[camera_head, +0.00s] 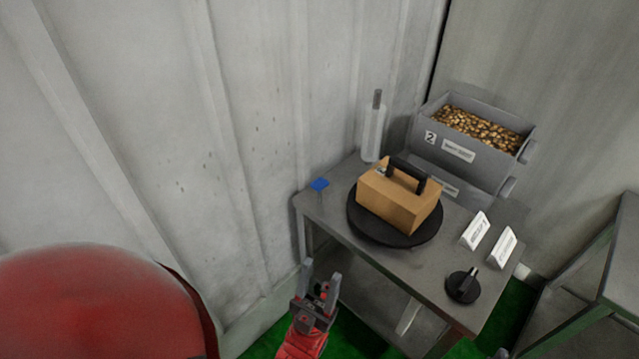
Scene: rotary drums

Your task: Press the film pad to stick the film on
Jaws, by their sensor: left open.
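A small blue pad (320,184), which may be the film pad, stands at the left corner of the grey table (345,227). A brown box (396,203) with a black handle (407,174) on top sits on a round black turntable (385,234) in the middle of the table. No film can be made out clearly. My left gripper (321,278) is open and empty, in front of the table's left edge and below the blue pad in the picture. It touches nothing that I can see. My right gripper is not in view.
A clear bottle-like roll (373,132) stands at the back of the table. A grey bin (467,155) full of brown pieces stands behind. Two white signs (475,231) and a black knob (463,287) are at the right. A corrugated wall (240,130) closes the left side.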

